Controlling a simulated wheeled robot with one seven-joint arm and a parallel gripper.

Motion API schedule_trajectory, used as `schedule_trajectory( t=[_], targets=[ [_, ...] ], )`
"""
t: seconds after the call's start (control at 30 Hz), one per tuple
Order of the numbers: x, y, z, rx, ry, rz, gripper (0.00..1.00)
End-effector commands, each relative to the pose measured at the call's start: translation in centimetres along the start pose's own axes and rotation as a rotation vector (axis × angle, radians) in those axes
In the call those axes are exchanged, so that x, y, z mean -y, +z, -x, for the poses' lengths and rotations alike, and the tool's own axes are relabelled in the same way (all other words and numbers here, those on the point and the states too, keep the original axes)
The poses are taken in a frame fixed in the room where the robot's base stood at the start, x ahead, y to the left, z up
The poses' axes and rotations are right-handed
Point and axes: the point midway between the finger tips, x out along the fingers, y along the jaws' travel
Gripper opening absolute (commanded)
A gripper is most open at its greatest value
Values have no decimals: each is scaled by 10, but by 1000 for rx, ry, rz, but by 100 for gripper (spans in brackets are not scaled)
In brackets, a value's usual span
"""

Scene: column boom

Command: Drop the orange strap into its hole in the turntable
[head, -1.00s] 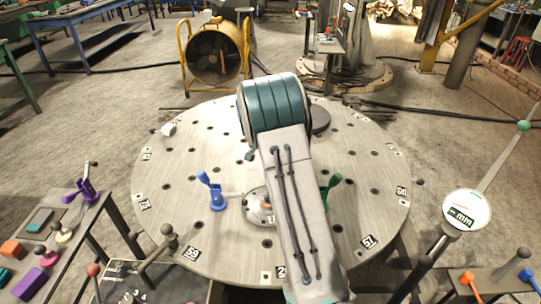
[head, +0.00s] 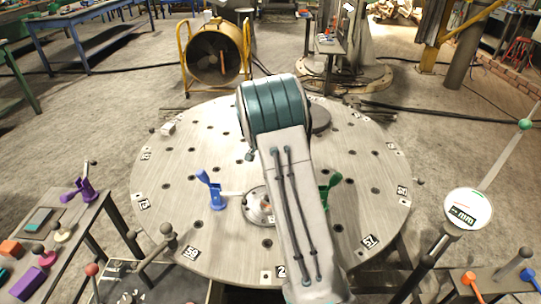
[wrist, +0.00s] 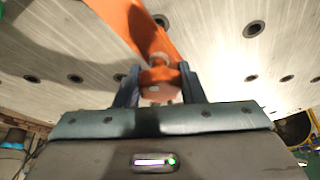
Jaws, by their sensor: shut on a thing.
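The orange strap (wrist: 150,38) is in the wrist view, gripped at its round boss between the two dark fingers of my gripper (wrist: 159,86). Its arm reaches up and left out of the picture. The grey turntable (head: 345,155), with rings of dark holes, lies beyond the strap. The strap's lower end is hidden, so I cannot tell whether it is over or in a hole. In the head view my arm covers the gripper and most of the middle of the turntable.
A blue clamp (head: 212,190) and a green clamp (head: 325,194) stand on the turntable, left and right of my arm. A purple clamp (head: 80,188) is on the left side table. A round gauge (head: 467,209) stands at right. A yellow fan (head: 215,55) is behind.

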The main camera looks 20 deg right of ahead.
Motion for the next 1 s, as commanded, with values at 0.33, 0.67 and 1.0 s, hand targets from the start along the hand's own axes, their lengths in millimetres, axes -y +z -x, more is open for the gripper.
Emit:
schedule_trajectory(
  t=[0.33,0.67,1.0],
  targets=[
    [0,3,-10,-2,-2,0,12],
    [0,7,-18,-2,-2,-1,12],
    [0,10,-27,-2,-2,0,12]
  ],
)
